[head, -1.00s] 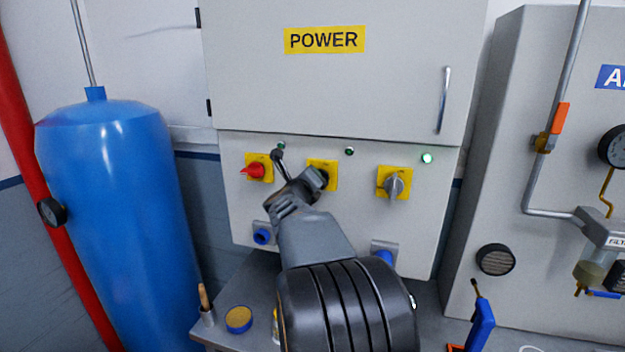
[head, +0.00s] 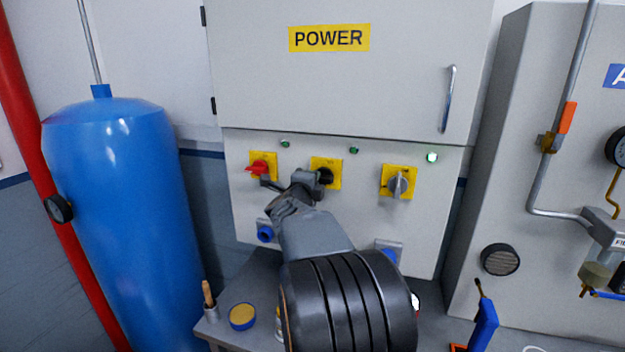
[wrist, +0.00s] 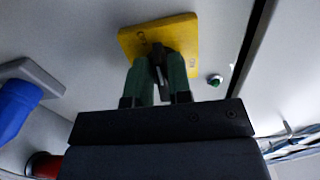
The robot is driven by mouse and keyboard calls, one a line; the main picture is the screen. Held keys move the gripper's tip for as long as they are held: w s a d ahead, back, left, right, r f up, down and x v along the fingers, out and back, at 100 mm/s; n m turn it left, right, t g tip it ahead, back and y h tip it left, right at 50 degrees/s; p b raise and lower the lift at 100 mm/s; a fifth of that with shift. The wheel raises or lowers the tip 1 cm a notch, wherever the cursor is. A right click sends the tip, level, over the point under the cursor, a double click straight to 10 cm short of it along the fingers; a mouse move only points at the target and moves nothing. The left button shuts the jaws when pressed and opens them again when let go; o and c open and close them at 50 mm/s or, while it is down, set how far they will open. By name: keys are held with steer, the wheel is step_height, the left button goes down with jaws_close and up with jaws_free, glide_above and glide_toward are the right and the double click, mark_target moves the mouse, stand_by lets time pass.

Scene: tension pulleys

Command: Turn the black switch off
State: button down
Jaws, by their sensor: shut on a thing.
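The black switch (head: 326,175) is the middle one of the row below the POWER sign, on a yellow plate (head: 333,162). My gripper (head: 318,180) is at it and partly covers it in the head view. In the wrist view, the green fingers of my gripper (wrist: 160,76) are shut on the black switch (wrist: 158,55), one on each side of its knob. A pale mark shows on the knob between the fingers. The yellow plate (wrist: 180,35) lies just behind. The knob's exact angle is hard to read.
A red switch (head: 259,168) is close on the left and a grey switch (head: 398,185) on the right. The lamp (head: 432,157) above the grey switch glows; the lamp (head: 353,150) near the black switch looks dark. Blue sockets (head: 265,233) sit below. A blue tank (head: 120,200) stands left.

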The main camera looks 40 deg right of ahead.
steer(key=shift+f+n, duration=0.1)
steer(key=shift+n, duration=0.2)
stand_by(0.4)
steer(key=c, duration=1)
jaws_free()
steer(key=shift+c, duration=0.2)
steer(key=b+v, duration=0.2)
steer(key=v, duration=1.2)
steer(key=shift+w, duration=0.1)
